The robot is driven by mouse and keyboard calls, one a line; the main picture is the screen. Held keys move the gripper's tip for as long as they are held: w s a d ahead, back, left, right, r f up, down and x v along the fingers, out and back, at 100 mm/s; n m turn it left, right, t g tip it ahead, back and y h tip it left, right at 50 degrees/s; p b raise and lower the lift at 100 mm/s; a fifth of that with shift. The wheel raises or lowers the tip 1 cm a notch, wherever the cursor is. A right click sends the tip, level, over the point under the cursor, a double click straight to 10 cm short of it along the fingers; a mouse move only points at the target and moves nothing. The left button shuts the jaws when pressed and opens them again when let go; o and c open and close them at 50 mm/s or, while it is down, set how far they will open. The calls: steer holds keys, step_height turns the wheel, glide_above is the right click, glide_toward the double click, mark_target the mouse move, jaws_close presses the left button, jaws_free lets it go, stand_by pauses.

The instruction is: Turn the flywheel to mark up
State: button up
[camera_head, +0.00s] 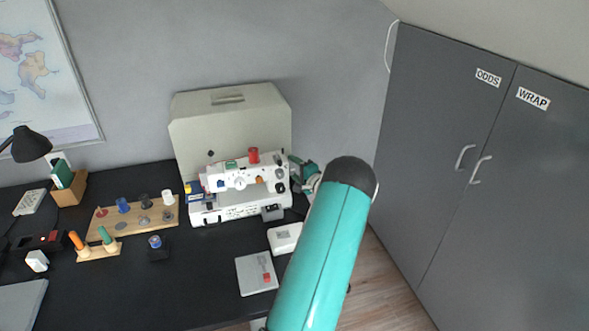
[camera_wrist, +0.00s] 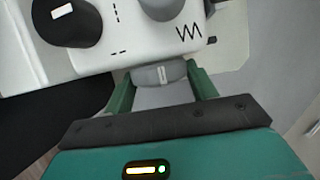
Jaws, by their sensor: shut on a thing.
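The white sewing machine (camera_head: 240,183) stands against its beige case at the back of the black desk. My gripper (camera_head: 298,170) is at its right end, partly behind my own arm. In the wrist view my gripper (camera_wrist: 162,88) has its two green fingers on either side of the grey flywheel (camera_wrist: 150,77), shut on it. The flywheel is not clearly visible in the head view.
A wooden spool board (camera_head: 135,217), a white box (camera_head: 284,238) and a grey pad (camera_head: 256,273) lie on the desk (camera_head: 190,275). Grey cupboards (camera_head: 440,150) stand at the right. A black knob (camera_wrist: 67,22) is on the machine's body.

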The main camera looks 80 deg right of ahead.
steer(key=shift+g, duration=0.3)
steer(key=shift+r+m+g+y, duration=0.3)
steer(key=shift+m+g+y, duration=0.2)
steer(key=shift+g+y, duration=0.5)
steer(key=shift+w+d+r+m+g+y, duration=0.15)
steer(key=shift+m+g+y, duration=0.3)
steer(key=shift+g+y, duration=0.8)
steer(key=shift+d+r+m+g+y, duration=0.15)
steer(key=shift+m+g+y, duration=0.5)
steer(key=shift+y, duration=0.95)
steer(key=shift+w+d+r+m+g+y, duration=0.1)
steer(key=shift+d+m+g+y, duration=0.15)
steer(key=shift+g+y, duration=1.1)
steer(key=shift+y, duration=0.3)
steer(key=shift+a, duration=0.1)
steer(key=o, duration=1)
